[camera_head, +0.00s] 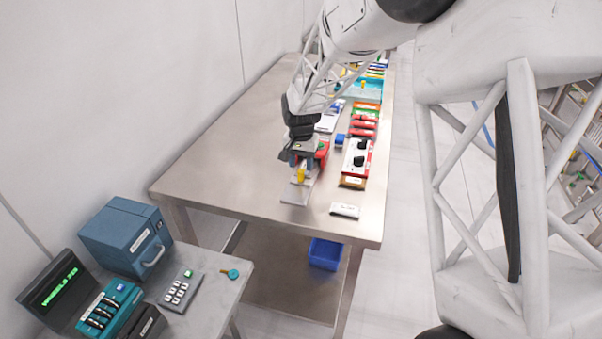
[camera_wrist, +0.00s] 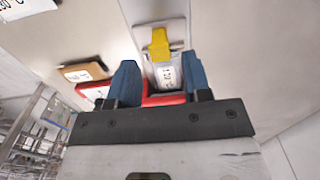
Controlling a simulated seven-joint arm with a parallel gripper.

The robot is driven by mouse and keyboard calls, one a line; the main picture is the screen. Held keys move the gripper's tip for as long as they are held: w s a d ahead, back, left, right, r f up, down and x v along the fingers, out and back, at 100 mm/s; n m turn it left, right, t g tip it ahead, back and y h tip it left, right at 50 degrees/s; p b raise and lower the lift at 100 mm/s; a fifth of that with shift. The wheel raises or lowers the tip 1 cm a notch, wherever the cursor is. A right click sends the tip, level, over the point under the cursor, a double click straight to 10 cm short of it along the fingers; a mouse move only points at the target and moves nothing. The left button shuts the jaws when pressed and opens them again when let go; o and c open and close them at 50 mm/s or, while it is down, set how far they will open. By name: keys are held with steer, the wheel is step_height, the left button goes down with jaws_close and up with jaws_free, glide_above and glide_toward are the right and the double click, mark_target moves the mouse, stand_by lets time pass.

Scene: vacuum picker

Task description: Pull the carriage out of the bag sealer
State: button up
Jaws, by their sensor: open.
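The bag sealer appears to be the narrow unit with a pale grey base (camera_head: 296,193) and a red part (camera_head: 322,152), near the middle of the steel table. A yellow tab (camera_head: 300,175) stands up on it, apparently part of the carriage. In the wrist view the yellow tab (camera_wrist: 159,45) sits on a pale labelled block (camera_wrist: 166,76), with red (camera_wrist: 165,99) nearer my gripper. My gripper (camera_head: 301,160) is over the unit; its blue fingers (camera_wrist: 160,80) are spread, one on each side of the labelled block. I cannot tell whether they touch it. My gripper hides part of the unit.
A white box with black knobs (camera_head: 357,158) stands close to the right. A small white label block (camera_head: 345,210) lies near the table's right edge. Several coloured items line the table behind. The table (camera_head: 225,165) is clear to the left. A blue bin (camera_head: 325,255) sits below.

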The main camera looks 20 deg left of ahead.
mark_target(301, 172)
steer(key=shift+f, duration=2.15)
jaws_close()
